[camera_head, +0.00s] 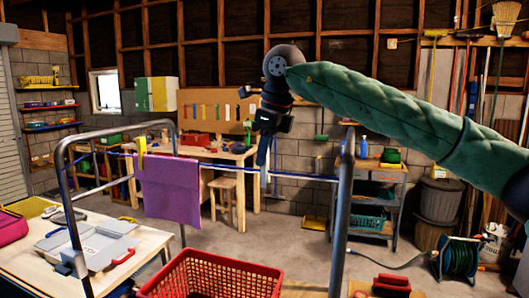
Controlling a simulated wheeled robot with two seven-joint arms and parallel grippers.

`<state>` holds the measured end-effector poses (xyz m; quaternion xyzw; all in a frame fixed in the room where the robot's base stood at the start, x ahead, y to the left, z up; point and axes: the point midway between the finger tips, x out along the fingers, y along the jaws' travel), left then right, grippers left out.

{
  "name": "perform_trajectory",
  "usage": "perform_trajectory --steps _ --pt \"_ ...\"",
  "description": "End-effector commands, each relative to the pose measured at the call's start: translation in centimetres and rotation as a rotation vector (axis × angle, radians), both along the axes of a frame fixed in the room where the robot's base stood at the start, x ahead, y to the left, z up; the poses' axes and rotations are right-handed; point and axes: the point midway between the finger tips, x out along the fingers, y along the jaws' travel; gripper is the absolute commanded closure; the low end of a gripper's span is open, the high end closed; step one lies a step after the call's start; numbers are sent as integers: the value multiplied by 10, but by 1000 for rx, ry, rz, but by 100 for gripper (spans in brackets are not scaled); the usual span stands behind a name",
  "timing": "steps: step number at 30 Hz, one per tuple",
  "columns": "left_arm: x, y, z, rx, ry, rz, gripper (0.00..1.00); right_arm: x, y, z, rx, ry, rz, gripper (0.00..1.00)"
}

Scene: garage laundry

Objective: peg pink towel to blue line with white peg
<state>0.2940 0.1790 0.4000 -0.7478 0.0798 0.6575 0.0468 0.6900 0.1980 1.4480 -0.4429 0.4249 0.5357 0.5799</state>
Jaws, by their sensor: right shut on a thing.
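The towel (170,195), pinkish purple in this light, hangs over the blue line (228,165) near the left end of the rack. A yellow peg (141,158) sits at its upper left edge. My right gripper (263,168) points down at the line, to the right of the towel and apart from it in the picture. It is shut on a small pale thing (263,181), seemingly the white peg, only partly visible below the fingers. How far the gripper is from the line in depth I cannot tell. My left gripper is not in view.
A metal rack's right post (343,205) stands right of the gripper, its left frame (68,200) at the left. A red basket (212,276) stands below. A table with a grey open box (95,245) is at lower left. A workbench (240,160) stands behind.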

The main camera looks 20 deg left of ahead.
Motion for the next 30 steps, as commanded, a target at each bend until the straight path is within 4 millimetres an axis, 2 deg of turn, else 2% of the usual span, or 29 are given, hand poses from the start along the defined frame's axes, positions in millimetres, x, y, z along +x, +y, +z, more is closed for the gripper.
perform_trajectory --steps 30 --pt "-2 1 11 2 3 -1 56 0 0 36 1 -1 -1 100"
